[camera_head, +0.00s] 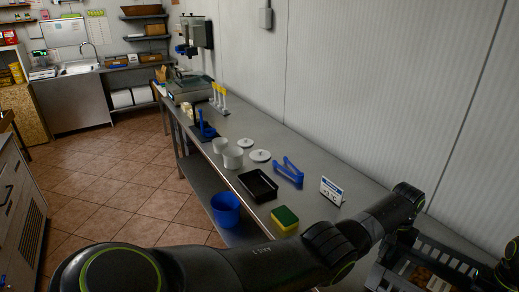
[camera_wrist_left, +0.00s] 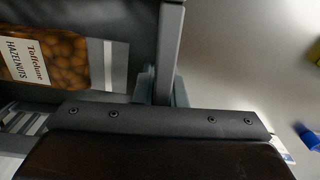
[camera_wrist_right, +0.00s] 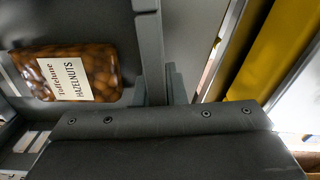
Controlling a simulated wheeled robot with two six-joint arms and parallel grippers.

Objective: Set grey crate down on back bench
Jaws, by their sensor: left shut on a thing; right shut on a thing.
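The grey crate (camera_head: 380,274) is at the lower right of the head view, partly hidden by my arms and cut off by the frame edge. It holds packs of hazelnuts, one seen in the left wrist view (camera_wrist_left: 45,55) and one in the right wrist view (camera_wrist_right: 65,72). My left gripper (camera_wrist_left: 165,92) is shut on one crate wall (camera_wrist_left: 171,35). My right gripper (camera_wrist_right: 162,90) is shut on another crate wall (camera_wrist_right: 150,50). The steel back bench (camera_head: 243,122) runs along the wall. Whether the crate's underside touches the bench is hidden.
On the bench stand a green-yellow sponge (camera_head: 285,219), a price sign (camera_head: 331,191), a black tray (camera_head: 257,185), a blue handled item (camera_head: 288,172), white pots (camera_head: 233,157) and a scale (camera_head: 190,88). A blue bucket (camera_head: 226,209) sits below. Tiled floor lies left.

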